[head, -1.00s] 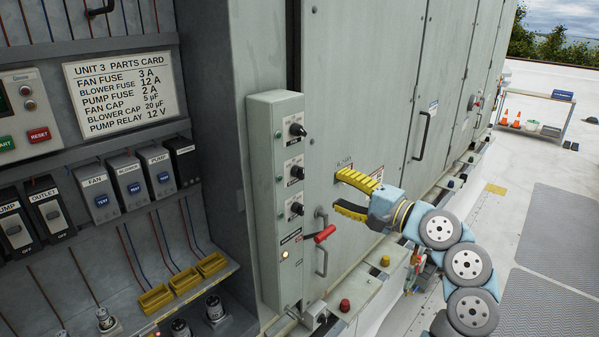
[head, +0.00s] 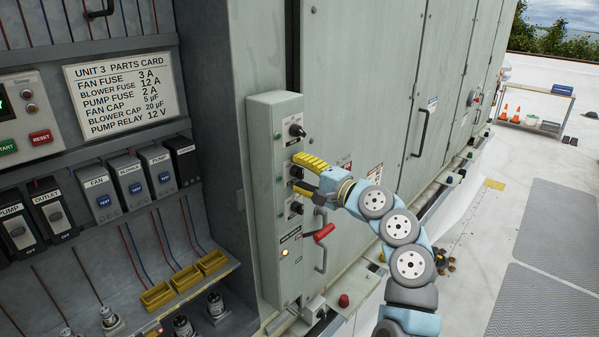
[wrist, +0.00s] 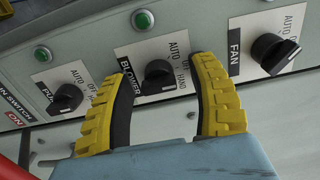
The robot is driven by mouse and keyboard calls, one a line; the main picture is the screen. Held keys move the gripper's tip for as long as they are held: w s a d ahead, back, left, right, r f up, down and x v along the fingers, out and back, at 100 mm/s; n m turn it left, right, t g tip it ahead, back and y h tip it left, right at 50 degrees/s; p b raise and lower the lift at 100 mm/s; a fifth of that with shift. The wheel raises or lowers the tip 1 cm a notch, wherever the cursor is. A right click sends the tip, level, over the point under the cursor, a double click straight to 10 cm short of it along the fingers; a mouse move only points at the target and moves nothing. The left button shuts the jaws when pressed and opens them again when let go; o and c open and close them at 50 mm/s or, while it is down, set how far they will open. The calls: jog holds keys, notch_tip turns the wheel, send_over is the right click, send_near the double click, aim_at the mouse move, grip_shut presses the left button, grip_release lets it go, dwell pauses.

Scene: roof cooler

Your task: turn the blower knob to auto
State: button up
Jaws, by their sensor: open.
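The blower knob (wrist: 158,72) is a dark knob on a white plate marked AUTO, OFF and HAND, in the middle of three knobs. It sits between my fingertips in the wrist view. Its pointer setting is not clear to me. In the head view the blower knob (head: 296,172) shows only partly between the yellow fingers. My gripper (wrist: 160,73) is open, with one finger on each side of the knob. I cannot tell whether either finger touches it. My gripper (head: 297,174) reaches the grey control box (head: 261,150) from the right in the head view.
The fan knob (wrist: 273,52) is right of the blower knob in the wrist view, the pump knob (wrist: 67,97) left. A red-handled switch (head: 324,232) sticks out below my gripper. A fuse shelf (head: 95,260) fills the left. Cabinet doors (head: 385,60) stand behind.

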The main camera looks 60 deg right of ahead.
jog(key=shift+w, duration=0.1)
grip_shut()
jog(key=shift+f, duration=0.1)
dwell(0.3)
jog(key=n+b, duration=0.2)
jog(key=b, duration=0.1)
jog(key=n+b, duration=0.1)
jog(key=n, duration=0.1)
jog(key=shift+w+f, duration=0.1)
jog(key=shift+f, duration=0.15)
jog(key=n+b, duration=0.3)
jog(key=b, duration=0.1)
jog(key=shift+r+n+b, duration=0.25)
jog(key=shift+n+b, duration=0.95)
jog(key=shift+r, duration=0.1)
